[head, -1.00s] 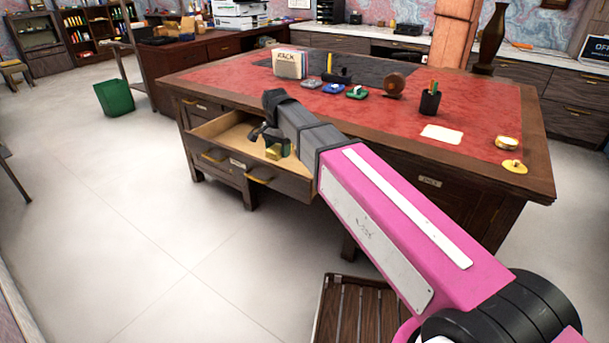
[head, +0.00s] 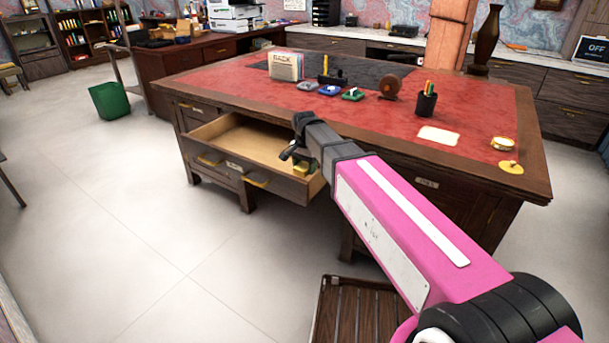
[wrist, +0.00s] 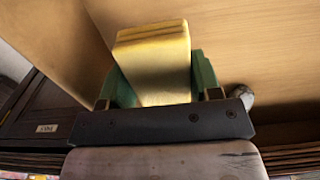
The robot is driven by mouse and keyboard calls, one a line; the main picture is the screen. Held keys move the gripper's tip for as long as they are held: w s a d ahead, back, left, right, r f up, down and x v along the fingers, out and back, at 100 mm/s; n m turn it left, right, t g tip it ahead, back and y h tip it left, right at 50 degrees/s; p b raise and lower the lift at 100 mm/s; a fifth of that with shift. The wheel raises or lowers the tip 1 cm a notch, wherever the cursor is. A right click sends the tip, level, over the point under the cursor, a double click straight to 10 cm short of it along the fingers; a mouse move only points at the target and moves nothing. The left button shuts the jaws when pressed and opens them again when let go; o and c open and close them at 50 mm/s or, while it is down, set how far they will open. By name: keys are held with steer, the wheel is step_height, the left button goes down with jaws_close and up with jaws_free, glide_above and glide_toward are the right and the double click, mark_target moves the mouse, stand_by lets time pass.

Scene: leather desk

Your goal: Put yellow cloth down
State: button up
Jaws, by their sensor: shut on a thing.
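The yellow cloth (wrist: 155,60) looks like a folded, block-shaped bundle in the wrist view. My gripper (wrist: 160,85), with green fingers on either side of the cloth, is shut on it. In the head view, a small part of the yellow cloth (head: 302,169) shows below my gripper (head: 298,162). Both are at the right end of the open desk drawer (head: 235,135). The wrist view shows the pale wooden drawer floor (wrist: 260,50) beyond the cloth. I cannot tell whether the cloth touches the drawer floor.
The red-topped desk (head: 390,125) stands over the drawer. On it are a card box (head: 286,66), a pencil cup (head: 426,104), a paper sheet (head: 438,136) and a yellow round item (head: 511,167). The left and middle of the drawer look empty. A green bin (head: 110,101) stands on the floor.

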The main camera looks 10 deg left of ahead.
mark_target(305, 164)
steer(key=shift+f, duration=1.85)
steer(key=shift+f, duration=0.1)
steer(key=o, duration=1)
steer(key=shift+c, duration=0.2)
step_height(305, 164, up, 12)
steer(key=shift+r, duration=0.15)
